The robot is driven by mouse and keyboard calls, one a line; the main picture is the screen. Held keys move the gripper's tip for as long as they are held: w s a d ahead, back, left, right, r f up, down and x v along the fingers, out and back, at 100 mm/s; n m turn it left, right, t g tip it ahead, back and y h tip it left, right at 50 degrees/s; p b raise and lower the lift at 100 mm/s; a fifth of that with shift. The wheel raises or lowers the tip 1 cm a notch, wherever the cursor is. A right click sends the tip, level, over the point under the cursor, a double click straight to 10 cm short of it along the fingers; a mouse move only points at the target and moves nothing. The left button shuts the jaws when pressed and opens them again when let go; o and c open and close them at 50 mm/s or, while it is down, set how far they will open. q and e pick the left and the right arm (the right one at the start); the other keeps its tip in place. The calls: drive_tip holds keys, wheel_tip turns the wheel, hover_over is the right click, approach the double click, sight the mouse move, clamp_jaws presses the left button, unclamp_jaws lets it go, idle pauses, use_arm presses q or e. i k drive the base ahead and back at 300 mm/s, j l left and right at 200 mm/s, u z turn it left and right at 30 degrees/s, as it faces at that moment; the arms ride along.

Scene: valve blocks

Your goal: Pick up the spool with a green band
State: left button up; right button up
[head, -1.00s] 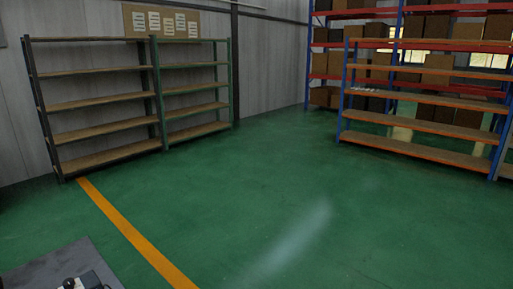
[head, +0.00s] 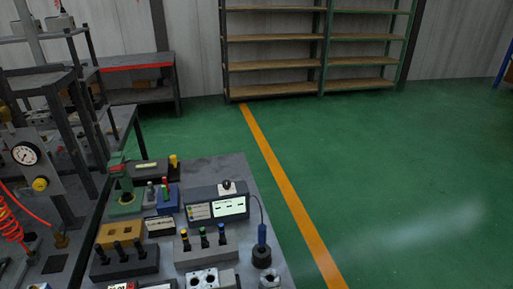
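A grey block (head: 206,250) on the bench holds dark upright spools with small coloured bands. Neither of my grippers is in view.
The grey bench top (head: 262,185) also carries a display box (head: 215,203), a black block with dark pegs (head: 125,262), a yellow block (head: 120,235) and a dark round holder (head: 262,256). A gauge panel (head: 30,165) stands at left. Green floor is clear at right.

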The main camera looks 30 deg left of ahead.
sight(203, 232)
drive_tip(key=u, duration=1.35)
